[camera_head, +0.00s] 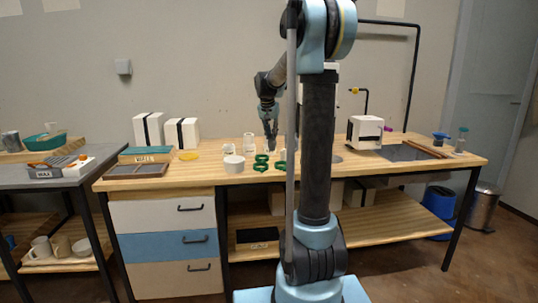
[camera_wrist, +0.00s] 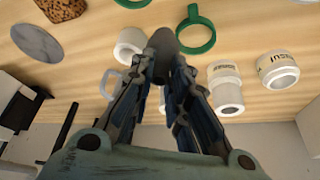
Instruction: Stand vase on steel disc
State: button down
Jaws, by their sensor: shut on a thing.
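My gripper (camera_wrist: 165,58) is shut on a dark grey, rounded vase (camera_wrist: 163,40), whose end shows between the fingertips in the wrist view. The fingers hide much of it, and I cannot tell its full shape or tilt. In the head view my gripper (camera_head: 270,122) is over the middle of the wooden bench, close above its top. A round, flat grey disc, the steel disc (camera_wrist: 37,43), lies on the bench at the left of the wrist view, apart from the vase. In the head view the disc (camera_head: 335,160) is partly hidden behind my arm.
Green rings (camera_wrist: 196,30) lie close to the vase. White jars (camera_wrist: 226,88) and a white mug (camera_wrist: 112,84) stand near the fingers. A speckled brown block (camera_wrist: 62,8) is beside the disc. A white machine (camera_head: 364,132) stands to the right on the bench (camera_head: 210,150).

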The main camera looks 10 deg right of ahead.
aim_at(271, 142)
notch_tip(271, 142, down, 7)
jog(key=shift+r, duration=0.2)
jog(key=c, duration=1.5)
grip_release()
jog(key=shift+o, duration=0.2)
jog(key=shift+s+a+r, duration=0.1)
jog(key=v, duration=1.1)
jog(key=shift+r, duration=0.35)
